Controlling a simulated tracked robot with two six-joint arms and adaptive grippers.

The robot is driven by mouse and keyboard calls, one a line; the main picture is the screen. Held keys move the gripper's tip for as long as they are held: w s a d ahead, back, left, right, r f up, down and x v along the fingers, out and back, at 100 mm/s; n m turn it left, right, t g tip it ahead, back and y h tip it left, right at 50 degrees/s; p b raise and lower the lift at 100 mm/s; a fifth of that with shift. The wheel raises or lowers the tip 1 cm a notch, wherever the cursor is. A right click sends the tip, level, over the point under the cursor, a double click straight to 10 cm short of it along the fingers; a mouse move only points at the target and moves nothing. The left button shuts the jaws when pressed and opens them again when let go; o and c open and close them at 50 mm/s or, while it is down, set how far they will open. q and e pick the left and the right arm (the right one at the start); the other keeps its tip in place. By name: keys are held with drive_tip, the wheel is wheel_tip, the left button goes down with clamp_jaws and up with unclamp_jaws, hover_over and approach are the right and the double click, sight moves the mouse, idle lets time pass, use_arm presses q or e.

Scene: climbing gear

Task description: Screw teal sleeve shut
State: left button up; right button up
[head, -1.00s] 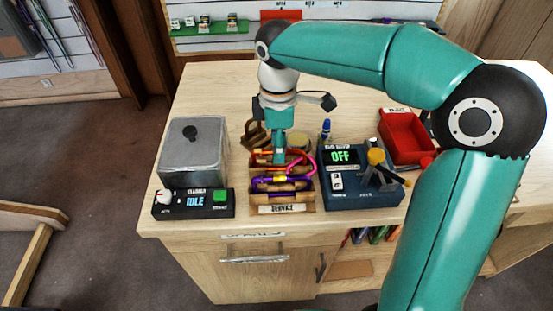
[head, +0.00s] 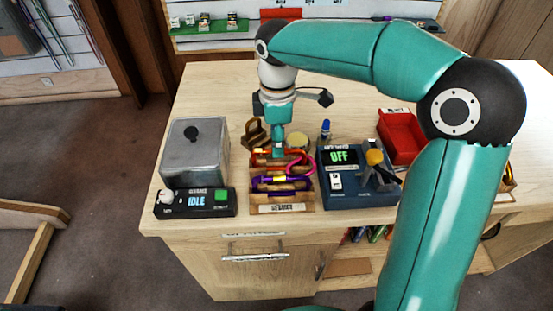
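A wooden rack (head: 306,200) with a label on its front holds several carabiners, seen in the head view at the middle of the bench. A purple carabiner (head: 262,186) with a yellow-orange sleeve lies in front, and a red-pink carabiner (head: 307,166) lies behind it. My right gripper (head: 278,154) points down at the rear of the rack, at or just above the carabiners there. Its fingertips are too small and covered to tell whether they are shut on anything. I cannot make out a teal sleeve apart from my teal gripper. My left gripper is out of view.
A grey lidded tank (head: 194,155) with a control box reading IDLE (head: 195,203) stands left of the rack. A blue device reading OFF (head: 360,190) stands close on the right, with a red bin (head: 402,138) behind it. A brass-brown block (head: 255,134) stands behind the rack.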

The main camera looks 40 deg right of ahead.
drive_tip(key=shift+w+d, duration=0.1)
drive_tip(key=shift+f, duration=0.15)
drive_tip(key=shift+f+b, duration=1)
drive_tip(key=shift+f, duration=0.25)
drive_tip(key=shift+s+a+b, duration=0.35)
drive_tip(key=shift+s+a, duration=0.15)
drive_tip(key=shift+s, duration=0.35)
drive_tip(key=shift+d+r+p, duration=0.1)
drive_tip(key=shift+r+p, duration=1.25)
drive_tip(key=shift+r, duration=0.1)
